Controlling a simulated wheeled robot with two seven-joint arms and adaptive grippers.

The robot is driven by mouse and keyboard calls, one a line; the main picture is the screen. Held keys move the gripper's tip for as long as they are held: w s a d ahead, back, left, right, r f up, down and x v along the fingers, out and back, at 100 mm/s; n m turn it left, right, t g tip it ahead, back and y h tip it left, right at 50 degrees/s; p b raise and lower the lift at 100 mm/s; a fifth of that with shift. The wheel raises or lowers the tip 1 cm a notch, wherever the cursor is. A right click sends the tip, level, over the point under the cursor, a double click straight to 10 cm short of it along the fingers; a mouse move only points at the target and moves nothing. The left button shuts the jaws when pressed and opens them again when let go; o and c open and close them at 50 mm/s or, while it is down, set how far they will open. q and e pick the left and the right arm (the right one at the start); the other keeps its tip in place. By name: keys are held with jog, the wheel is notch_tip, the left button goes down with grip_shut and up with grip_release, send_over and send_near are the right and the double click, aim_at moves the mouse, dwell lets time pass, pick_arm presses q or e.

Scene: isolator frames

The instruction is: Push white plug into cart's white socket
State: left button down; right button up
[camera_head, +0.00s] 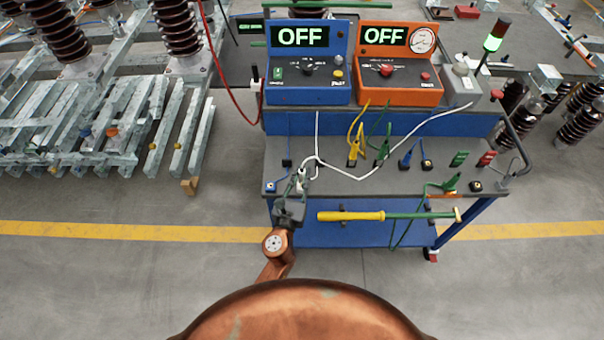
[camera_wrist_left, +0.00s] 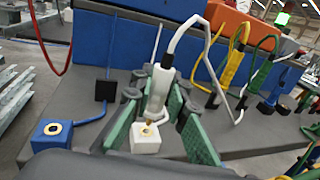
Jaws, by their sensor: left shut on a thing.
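The white plug (camera_wrist_left: 158,88) is upright, slightly tilted, with a white cable leaving its top. My left gripper (camera_wrist_left: 155,103) is shut on it, with green-lined fingers on either side. The white socket (camera_wrist_left: 146,143), a small block with a brass-coloured hole, sits on the cart's grey top (camera_wrist_left: 242,136). The plug's lower tip is right at the socket's hole; I cannot tell if it is touching or inside. In the head view my left gripper (camera_head: 291,205) is at the cart's front left and hides most of the socket. My right gripper is out of view.
A blue socket (camera_wrist_left: 52,133) stands left of the white one. Yellow, green and blue plugs stand to the right. Blue (camera_head: 307,97) and orange (camera_head: 398,97) control boxes reading OFF stand behind. A yellow-and-green rod (camera_head: 385,216) lies along the cart's front.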

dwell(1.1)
pick_arm(q)
jog(key=shift+f+b, duration=1.1)
jog(key=shift+f, duration=0.4)
jog(key=c, duration=2)
grip_release()
jog(key=shift+o, duration=1)
jog(key=v, duration=1.2)
